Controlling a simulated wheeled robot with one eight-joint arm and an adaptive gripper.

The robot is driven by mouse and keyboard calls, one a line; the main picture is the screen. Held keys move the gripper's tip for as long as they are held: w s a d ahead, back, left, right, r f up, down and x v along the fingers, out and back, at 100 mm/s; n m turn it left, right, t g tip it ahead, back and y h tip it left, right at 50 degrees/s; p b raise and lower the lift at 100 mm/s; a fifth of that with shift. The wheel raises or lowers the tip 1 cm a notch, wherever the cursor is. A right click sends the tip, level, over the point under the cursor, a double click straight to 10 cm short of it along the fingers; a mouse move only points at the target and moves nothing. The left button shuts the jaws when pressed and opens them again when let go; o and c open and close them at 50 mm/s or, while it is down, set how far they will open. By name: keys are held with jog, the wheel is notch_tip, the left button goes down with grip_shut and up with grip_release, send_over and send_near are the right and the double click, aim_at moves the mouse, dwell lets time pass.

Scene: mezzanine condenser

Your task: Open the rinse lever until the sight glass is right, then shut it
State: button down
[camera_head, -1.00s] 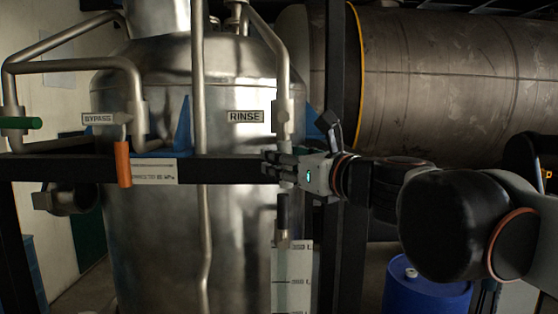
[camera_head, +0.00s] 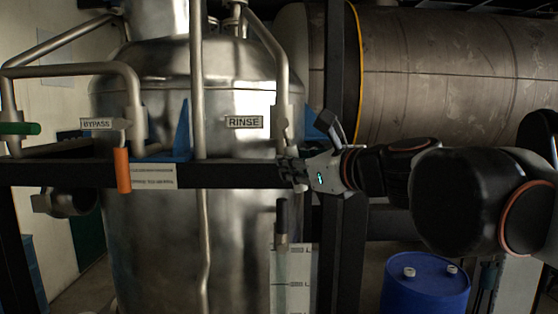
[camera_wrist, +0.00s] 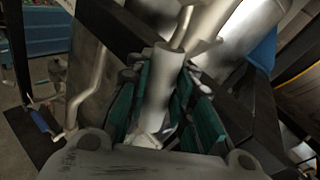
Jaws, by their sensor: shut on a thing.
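My gripper (camera_head: 291,172) is at the black crossbar, below and right of the RINSE label (camera_head: 244,122). In the wrist view its teal pads stand on both sides of a grey cylindrical rinse lever (camera_wrist: 160,85), and the gripper is shut on it. In the head view my fingers hide the lever. The sight glass (camera_head: 281,265) is a thin upright tube with a dark top fitting, below my gripper, in front of a white marked scale board (camera_head: 302,262). The liquid level in it is too small to read with certainty.
The orange BYPASS lever (camera_head: 123,170) hangs down at the left, under its label (camera_head: 97,124). A green handle (camera_head: 20,128) is at the far left. The black crossbar (camera_head: 230,174) crosses the steel tank (camera_head: 240,220). A blue drum (camera_head: 427,288) stands below my arm.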

jog(key=shift+d+r+n+g+h+p, duration=0.2)
jog(key=shift+d+r+n+h+p, duration=0.1)
jog(key=shift+d+n+p, duration=0.2)
jog(key=shift+d+r+n+g+h+p, duration=0.2)
jog(key=shift+d+r+n+h+p, duration=0.15)
jog(key=shift+d+n, duration=0.15)
jog(key=d+r+n+g+h+p, duration=0.2)
jog(key=d+r+n+h+p, duration=0.2)
jog(key=r+n+h, duration=0.2)
jog(key=shift+r+n+h+p, duration=0.4)
jog(key=shift+n+h, duration=0.1)
jog(key=shift+h, duration=0.05)
jog(key=shift+r, duration=0.1)
jog(key=c, duration=1.4)
grip_release()
jog(key=shift+s, duration=0.2)
